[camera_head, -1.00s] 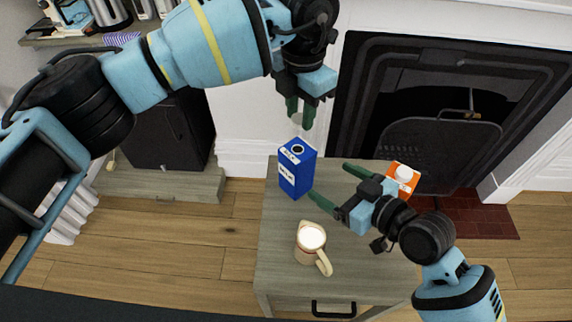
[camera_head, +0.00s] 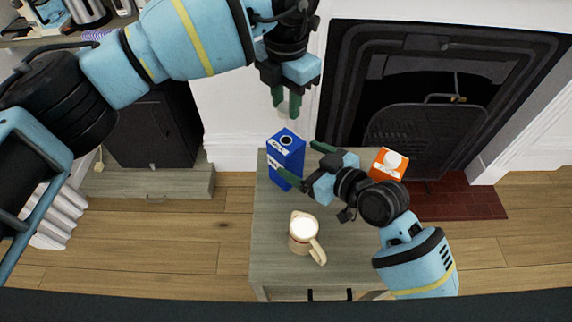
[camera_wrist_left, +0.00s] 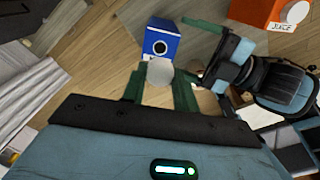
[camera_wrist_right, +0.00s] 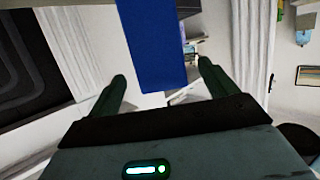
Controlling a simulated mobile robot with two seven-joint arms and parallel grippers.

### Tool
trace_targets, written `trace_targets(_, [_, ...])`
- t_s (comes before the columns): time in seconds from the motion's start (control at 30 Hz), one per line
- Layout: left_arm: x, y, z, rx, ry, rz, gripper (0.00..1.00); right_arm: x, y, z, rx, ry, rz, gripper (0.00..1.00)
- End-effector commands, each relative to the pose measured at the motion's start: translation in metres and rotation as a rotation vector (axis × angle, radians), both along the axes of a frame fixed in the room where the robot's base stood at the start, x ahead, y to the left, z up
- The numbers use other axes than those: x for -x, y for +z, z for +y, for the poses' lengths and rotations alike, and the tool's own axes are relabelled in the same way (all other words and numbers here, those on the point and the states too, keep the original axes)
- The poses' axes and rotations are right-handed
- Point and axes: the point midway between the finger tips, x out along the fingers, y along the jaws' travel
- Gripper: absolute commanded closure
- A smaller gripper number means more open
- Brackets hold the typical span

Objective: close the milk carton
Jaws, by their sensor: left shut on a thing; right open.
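The blue milk carton (camera_head: 287,160) stands upright on the small table (camera_head: 277,265), its round top opening dark and uncovered. My left gripper (camera_head: 287,110) is above and behind the carton, pointing down. In the left wrist view it is shut on a pale round cap (camera_wrist_left: 160,73), apart from the carton's opening (camera_wrist_left: 160,47). The cap is hard to make out in the head view. My right gripper (camera_head: 303,162) is open at the carton's right side. In the right wrist view the carton (camera_wrist_right: 152,45) lies ahead, between the lines of the two fingers; contact cannot be told.
An orange juice carton (camera_head: 388,164) with a white cap stands right of the carton, close behind my right arm. A cream mug (camera_head: 302,235) stands at the table's front. A dark fireplace (camera_head: 430,110) is behind. The table's front left is clear.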

Motion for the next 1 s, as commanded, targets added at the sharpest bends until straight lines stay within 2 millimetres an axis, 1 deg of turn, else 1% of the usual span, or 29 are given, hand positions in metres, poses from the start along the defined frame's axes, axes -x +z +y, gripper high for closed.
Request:
trace_targets(0.03, [0.0,0.0,0.0,0.0,0.0,0.0,0.92,-0.007,-0.002,0.006,-0.001,0.0,0.0,0.15])
trace_targets(0.2, [0.0,0.0,0.0,0.0,0.0,0.0,0.92,-0.024,-0.01,0.024,-0.001,0.0,0.0,0.15])
trace_targets(0.4, [0.0,0.0,0.0,0.0,0.0,0.0,0.92,-0.037,-0.016,0.036,0.0,0.0,0.0,0.15])
trace_targets(0.57, [0.0,0.0,0.0,0.0,0.0,0.0,0.92,-0.04,-0.017,0.04,0.0,0.0,0.0,0.15])
trace_targets(0.83, [0.0,0.0,0.0,0.0,0.0,0.0,0.92,-0.041,-0.018,0.041,0.0,0.0,0.0,0.15])
trace_targets(0.87, [0.0,0.0,0.0,0.0,0.0,0.0,0.92,-0.041,-0.018,0.041,0.0,0.0,0.0,0.18])
trace_targets(1.0, [0.0,0.0,0.0,0.0,0.0,0.0,0.92,-0.04,-0.018,0.04,0.0,0.0,0.0,0.36])
